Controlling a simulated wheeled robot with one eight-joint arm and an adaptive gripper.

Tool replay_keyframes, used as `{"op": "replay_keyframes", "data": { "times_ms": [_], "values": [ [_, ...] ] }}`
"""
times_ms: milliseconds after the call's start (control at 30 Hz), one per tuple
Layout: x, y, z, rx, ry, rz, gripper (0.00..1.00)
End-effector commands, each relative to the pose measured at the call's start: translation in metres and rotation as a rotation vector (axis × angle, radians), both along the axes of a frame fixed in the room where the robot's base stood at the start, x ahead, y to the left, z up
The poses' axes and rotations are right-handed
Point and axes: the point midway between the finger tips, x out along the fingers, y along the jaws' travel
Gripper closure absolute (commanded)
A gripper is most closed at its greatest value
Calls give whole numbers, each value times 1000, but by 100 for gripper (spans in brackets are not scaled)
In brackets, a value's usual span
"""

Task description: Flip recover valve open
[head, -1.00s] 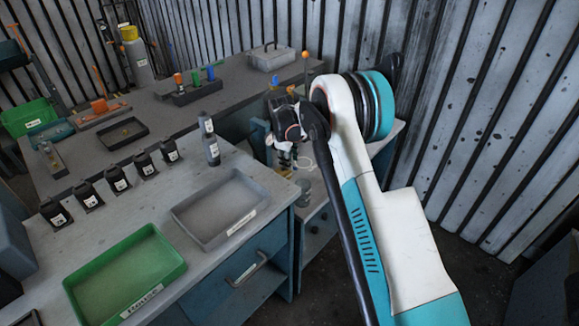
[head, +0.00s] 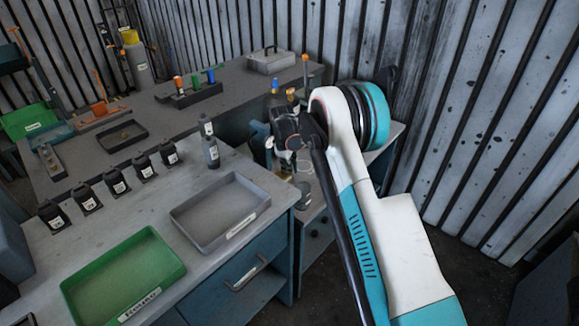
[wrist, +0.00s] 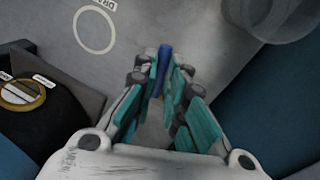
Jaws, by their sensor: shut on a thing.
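In the wrist view my gripper (wrist: 163,82) is shut on a narrow blue upright piece (wrist: 164,62), held between its teal finger pads. The piece looks like a lever or handle, but its lower end is hidden by the fingers, so I cannot tell its angle. No readable label marks it as the recover valve. In the head view my gripper (head: 285,150) is at the side stand right of the workbench, mostly hidden by its own wrist. A dark round part with a yellow ring (wrist: 22,92) and small white labels sits left of the fingers in the wrist view.
A clear round vessel (wrist: 275,15) stands at the upper right of the wrist view. A white printed circle (wrist: 94,30) marks the grey surface. The workbench holds a grey tray (head: 180,217), a green tray (head: 72,295) and a grey bottle (head: 210,150). A corrugated wall (head: 480,120) stands behind my arm.

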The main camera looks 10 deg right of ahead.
Motion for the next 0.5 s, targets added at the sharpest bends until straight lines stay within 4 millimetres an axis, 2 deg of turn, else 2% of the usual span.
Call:
{"op": "replay_keyframes", "data": {
  "times_ms": [300, 500],
  "values": [
    [-4, 7, 0, 0, 0, -218, 100],
    [-5, 8, 0, 1, -1, -265, 100]
  ]
}}
